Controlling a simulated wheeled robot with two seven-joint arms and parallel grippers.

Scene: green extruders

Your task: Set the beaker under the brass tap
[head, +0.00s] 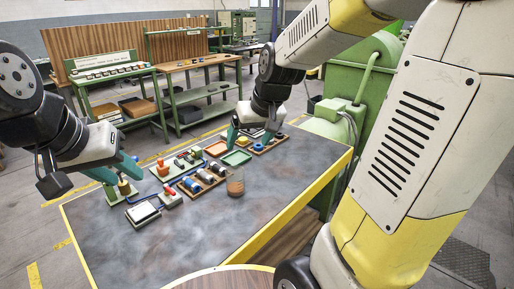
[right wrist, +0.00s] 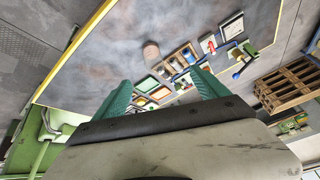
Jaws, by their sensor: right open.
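The beaker (head: 236,185) is a small clear vessel with a brownish look, upright on the dark table right of the racks; it also shows in the right wrist view (right wrist: 151,50). The brass tap (head: 124,187) is on a small green stand at the table's left; the stand shows in the right wrist view (right wrist: 243,52). My left gripper (head: 124,180) has its teal fingers apart close around or above the tap; contact cannot be told. My right gripper (head: 250,140) is open and empty over the trays at the back, behind the beaker.
A rack of dark and blue cylinders (head: 205,180) stands left of the beaker. A green tray (head: 236,158) lies behind it. A white-topped box (head: 143,213) lies in front of the tap. The table's front (head: 190,240) is clear.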

